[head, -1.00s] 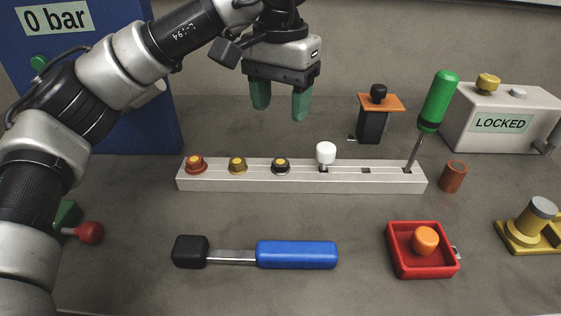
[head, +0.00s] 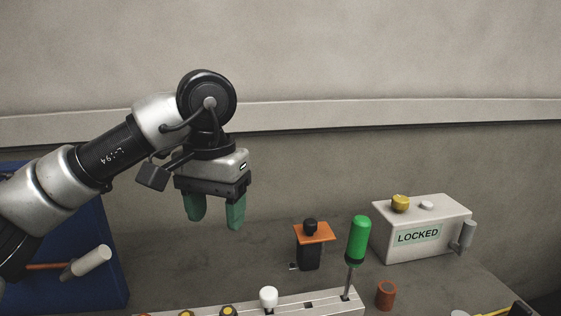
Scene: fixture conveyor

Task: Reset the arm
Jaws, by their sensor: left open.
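My left arm comes in from the left. Its gripper (head: 216,212) points down with two green fingers apart and nothing between them. It hangs above the grey table, behind the white rack (head: 325,304) and left of the black block with an orange plate (head: 314,235). My right gripper is not in view.
A green-handled screwdriver (head: 358,240) stands upright in the rack, near a white knob (head: 268,297). A brown cylinder (head: 386,294) stands right of the rack. A white box marked LOCKED (head: 430,240) is at the right. A blue panel (head: 110,285) stands at the left. The wall is behind.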

